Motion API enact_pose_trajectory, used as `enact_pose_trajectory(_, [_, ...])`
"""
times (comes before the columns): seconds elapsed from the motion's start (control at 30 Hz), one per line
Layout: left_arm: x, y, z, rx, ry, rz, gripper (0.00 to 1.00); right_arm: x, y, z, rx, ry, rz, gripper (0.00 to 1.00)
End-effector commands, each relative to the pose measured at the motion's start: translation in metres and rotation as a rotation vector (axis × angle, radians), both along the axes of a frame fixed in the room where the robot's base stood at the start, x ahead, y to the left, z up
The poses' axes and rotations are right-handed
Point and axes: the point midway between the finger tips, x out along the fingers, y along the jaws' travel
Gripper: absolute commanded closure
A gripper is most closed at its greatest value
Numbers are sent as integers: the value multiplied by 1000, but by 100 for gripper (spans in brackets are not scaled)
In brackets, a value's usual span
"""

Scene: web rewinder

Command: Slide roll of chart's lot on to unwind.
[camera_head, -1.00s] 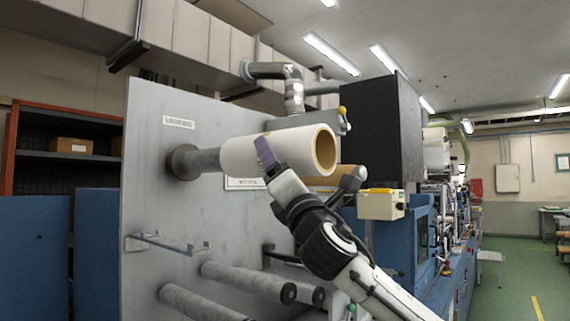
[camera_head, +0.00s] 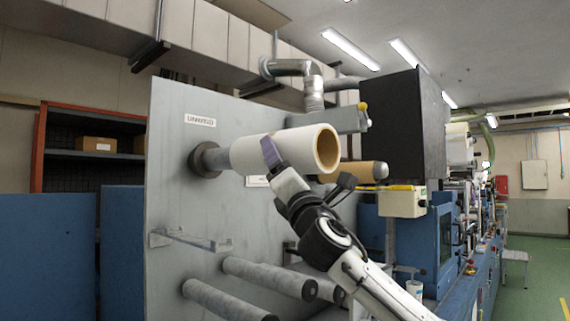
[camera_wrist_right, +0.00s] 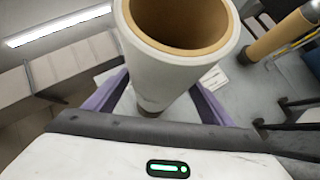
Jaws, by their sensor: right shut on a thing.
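The white roll (camera_head: 275,150) with a brown core is lined up with the unwind shaft, whose flange (camera_head: 203,160) is on the grey panel under the "UNWIND" sign (camera_head: 201,121). A short stretch of shaft shows between flange and roll. The near end of the core is open, and no shaft tip shows in it. My right gripper (camera_head: 270,152) has its purple fingers on the roll's sides; in the right wrist view the roll (camera_wrist_right: 160,75) sits between both fingers. My left gripper is not in view. No chart is readable.
A brown roll or core (camera_head: 358,171) on another shaft sits behind and right of the white roll. Grey rollers (camera_head: 268,277) and a clear bracket (camera_head: 192,241) project from the panel below. A black box (camera_head: 405,130) and a cream box (camera_head: 402,201) stand to the right.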

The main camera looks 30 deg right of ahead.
Motion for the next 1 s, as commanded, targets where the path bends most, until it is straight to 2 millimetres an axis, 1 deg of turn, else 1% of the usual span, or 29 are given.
enact_pose_trajectory(0.03, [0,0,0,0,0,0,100,-2,0,4,-1,-7,0,69])
enact_pose_trajectory(0.2, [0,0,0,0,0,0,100,-2,0,4,-1,-7,0,69])
enact_pose_trajectory(0.83, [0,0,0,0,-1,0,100,-2,0,-2,-1,-7,0,69])
enact_pose_trajectory(0.87, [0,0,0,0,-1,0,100,-2,0,-2,-1,-7,0,22])
enact_pose_trajectory(0.9, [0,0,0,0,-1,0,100,-2,0,-2,-1,-7,0,16])
enact_pose_trajectory(0.97, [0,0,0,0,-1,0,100,-2,0,-2,-1,-6,1,6])
enact_pose_trajectory(1.0, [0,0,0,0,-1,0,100,-2,0,-2,-1,-6,0,2])
